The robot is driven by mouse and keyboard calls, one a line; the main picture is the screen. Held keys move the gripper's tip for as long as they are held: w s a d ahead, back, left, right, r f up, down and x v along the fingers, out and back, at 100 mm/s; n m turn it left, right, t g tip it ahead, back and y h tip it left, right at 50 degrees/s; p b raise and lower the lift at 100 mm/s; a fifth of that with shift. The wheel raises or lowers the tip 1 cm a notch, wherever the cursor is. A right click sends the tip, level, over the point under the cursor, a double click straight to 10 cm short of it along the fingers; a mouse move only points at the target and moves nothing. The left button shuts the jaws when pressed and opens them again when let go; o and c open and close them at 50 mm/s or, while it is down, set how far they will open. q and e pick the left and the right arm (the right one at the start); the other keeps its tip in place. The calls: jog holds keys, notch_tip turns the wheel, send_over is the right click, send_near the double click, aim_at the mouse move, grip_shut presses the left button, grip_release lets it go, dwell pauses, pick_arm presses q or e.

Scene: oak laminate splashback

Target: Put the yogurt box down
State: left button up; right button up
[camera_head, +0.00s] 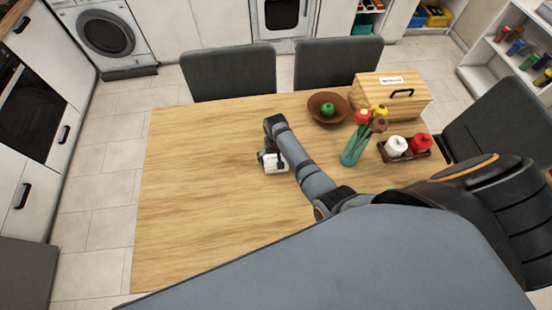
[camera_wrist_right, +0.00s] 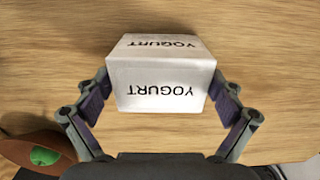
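The yogurt box (camera_wrist_right: 160,88) is white with dark YOGURT lettering, upside down in the right wrist view. It sits between the two fingers of my right gripper (camera_wrist_right: 160,100), which press on its left and right sides. In the head view the white box (camera_head: 273,163) shows small at the end of my right arm, over the table's middle. My right gripper (camera_head: 272,160) is partly hidden there by its own arm. I cannot tell whether the box touches the wooden table (camera_head: 200,215). My left gripper is not in view.
A brown bowl (camera_head: 321,113) with a green apple stands beyond the box. To the right are a flower vase (camera_head: 355,146), a wooden bread box (camera_head: 392,97) and a tray with a white and a red jar (camera_head: 396,147). The table's left half is clear.

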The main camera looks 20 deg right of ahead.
aim_at(276, 158)
jog(key=shift+d, duration=0.1)
notch_tip(276, 158, up, 12)
dwell(0.6)
